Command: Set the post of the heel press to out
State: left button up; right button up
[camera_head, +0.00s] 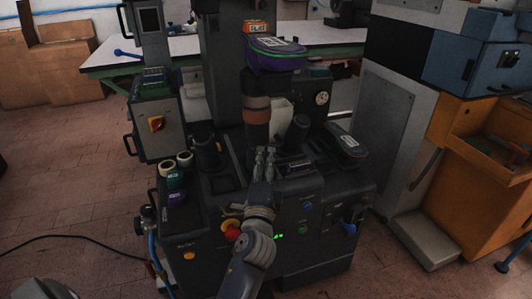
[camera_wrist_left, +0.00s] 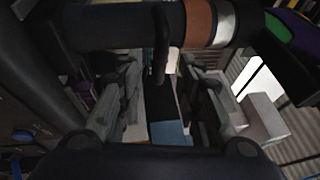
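The heel press (camera_head: 310,230) stands in the middle of the head view. Its post (camera_head: 257,115) is a dark upright cylinder with a brown band, under a purple and green pad (camera_head: 275,54). My left gripper (camera_head: 264,152) is close in front of the post's lower part. In the left wrist view the post (camera_wrist_left: 120,25) crosses the top, with its brown band at the right. A thin dark bar (camera_wrist_left: 160,45) hangs from it between the spread fingers of my left gripper (camera_wrist_left: 162,75). I cannot tell whether the fingers touch it. My right gripper is not in view.
A red knob (camera_head: 232,233) is beside my left wrist. Small round containers (camera_head: 176,180) stand at the press's left edge. A second purple and green piece (camera_head: 345,143) is at the right. A control box (camera_head: 157,125) is at the left, an orange cabinet (camera_head: 480,190) at the right.

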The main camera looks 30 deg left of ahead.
pick_arm(q)
jog(key=shift+v, duration=1)
jog(key=shift+f, duration=0.1)
